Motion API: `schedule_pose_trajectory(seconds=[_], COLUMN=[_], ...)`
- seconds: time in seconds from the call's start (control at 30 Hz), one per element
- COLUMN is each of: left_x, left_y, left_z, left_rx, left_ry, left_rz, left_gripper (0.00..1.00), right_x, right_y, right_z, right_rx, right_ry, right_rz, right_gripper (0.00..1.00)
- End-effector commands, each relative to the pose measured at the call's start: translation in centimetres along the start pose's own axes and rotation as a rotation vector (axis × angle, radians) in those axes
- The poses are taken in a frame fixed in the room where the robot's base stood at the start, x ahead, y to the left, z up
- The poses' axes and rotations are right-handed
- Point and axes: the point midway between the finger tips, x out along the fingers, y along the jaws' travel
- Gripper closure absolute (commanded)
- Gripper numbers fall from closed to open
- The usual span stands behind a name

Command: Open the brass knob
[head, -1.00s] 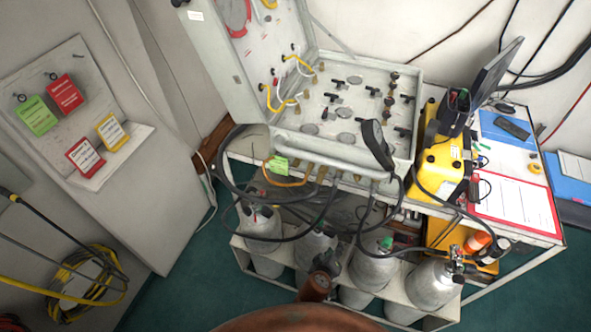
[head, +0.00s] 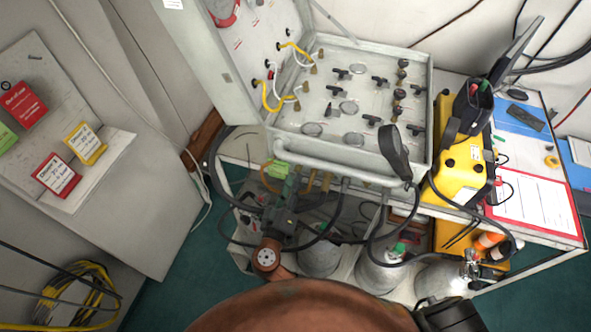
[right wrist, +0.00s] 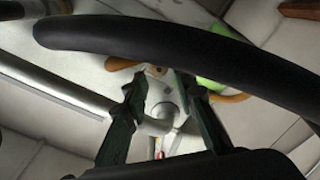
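Several small dark brass-coloured knobs stand in a column on the right part of the open air panel (head: 345,125) in the head view, one of them at its upper end (head: 402,64). I cannot tell which knob is the task's one. My right gripper (head: 287,196) is below the panel's front edge, among hoses near the green tag (head: 277,167), and away from that column. In the right wrist view its two dark fingers (right wrist: 160,82) are apart, with a grey metal part (right wrist: 155,122) showing between them. No held object shows. My left gripper is not in view.
A black hose (right wrist: 170,45) crosses close in front of the right wrist camera. Grey gas cylinders (head: 378,272) stand below the panel. A yellow case (head: 462,170) and a red-edged sheet (head: 530,203) are at the right.

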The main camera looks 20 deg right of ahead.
Motion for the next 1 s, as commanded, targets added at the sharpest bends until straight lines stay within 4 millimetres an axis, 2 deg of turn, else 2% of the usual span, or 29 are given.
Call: schedule_pose_trajectory(seconds=[0.1,0.2,0.33,0.5,0.63,1.0], left_x=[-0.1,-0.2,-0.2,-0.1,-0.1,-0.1], left_y=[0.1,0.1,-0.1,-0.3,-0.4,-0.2], left_z=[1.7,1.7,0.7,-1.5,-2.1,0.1], left_rx=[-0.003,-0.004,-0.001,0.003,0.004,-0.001], left_ry=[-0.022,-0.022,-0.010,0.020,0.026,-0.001], left_rz=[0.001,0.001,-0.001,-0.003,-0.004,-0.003], left_gripper=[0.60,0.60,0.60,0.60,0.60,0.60], right_x=[2.0,3.1,4.0,4.1,4.1,4.0], right_y=[0.2,0.2,0.1,0.1,0.0,-0.1], right_z=[0.1,0.1,0.2,0.1,0.1,0.1], right_rx=[-0.001,-0.001,0.000,0.000,0.000,0.000], right_ry=[-0.003,-0.003,-0.003,-0.003,-0.002,-0.002], right_rz=[0.004,0.003,0.002,0.000,-0.001,-0.002], right_gripper=[0.75,0.75,0.75,0.75,0.76,1.00])
